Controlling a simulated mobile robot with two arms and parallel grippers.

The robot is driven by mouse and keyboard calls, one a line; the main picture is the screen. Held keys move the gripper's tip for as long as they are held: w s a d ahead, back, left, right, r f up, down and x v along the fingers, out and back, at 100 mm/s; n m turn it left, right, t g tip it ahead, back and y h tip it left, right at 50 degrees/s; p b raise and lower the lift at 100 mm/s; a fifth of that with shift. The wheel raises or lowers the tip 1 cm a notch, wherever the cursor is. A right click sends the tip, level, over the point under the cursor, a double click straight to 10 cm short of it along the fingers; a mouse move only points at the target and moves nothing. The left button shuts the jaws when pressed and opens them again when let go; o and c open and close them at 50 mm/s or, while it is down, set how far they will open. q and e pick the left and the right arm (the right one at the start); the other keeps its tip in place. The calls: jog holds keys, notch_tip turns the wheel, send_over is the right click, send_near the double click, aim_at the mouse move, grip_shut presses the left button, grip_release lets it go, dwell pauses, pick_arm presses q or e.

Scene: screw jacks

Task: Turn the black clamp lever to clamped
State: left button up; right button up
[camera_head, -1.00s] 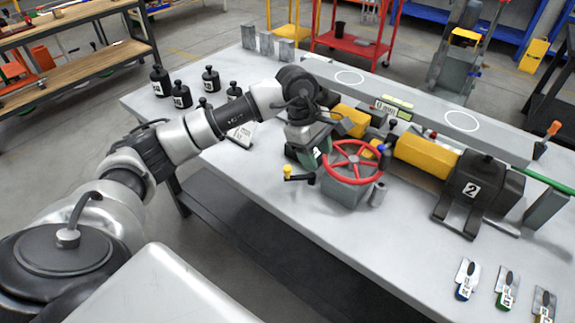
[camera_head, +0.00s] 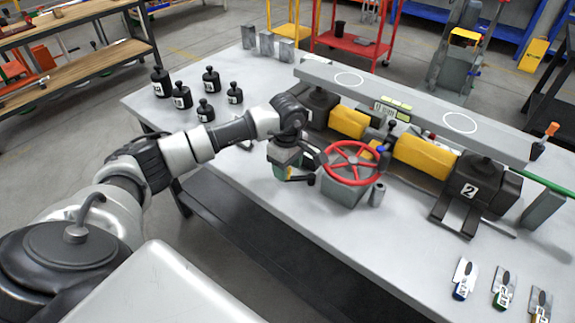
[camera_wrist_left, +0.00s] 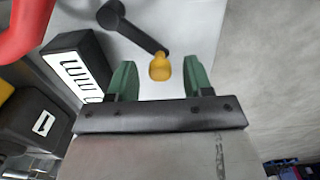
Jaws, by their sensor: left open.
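A black lever (camera_wrist_left: 140,30) with a yellow knob (camera_wrist_left: 160,67) shows in the left wrist view, running from a round black hub at the top. In the head view the lever's black end (camera_head: 303,178) shows beside the red handwheel (camera_head: 352,163); its knob is hidden behind my gripper. My left gripper (camera_wrist_left: 162,80) is open, its green fingers on either side of the yellow knob with gaps to both. In the head view the left gripper (camera_head: 281,170) is left of the handwheel, over the table's front edge. My right gripper is not seen.
A long grey beam (camera_head: 410,112) lies across jacks with yellow bodies (camera_head: 425,156). Several black weights (camera_head: 182,97) stand at the table's left. Tagged tools (camera_head: 465,278) lie front right. A black box with a white marked face (camera_wrist_left: 75,70) is close left of the fingers.

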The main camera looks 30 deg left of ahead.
pick_arm(q)
jog(key=shift+f, duration=0.15)
jog(key=shift+c, duration=0.5)
grip_shut()
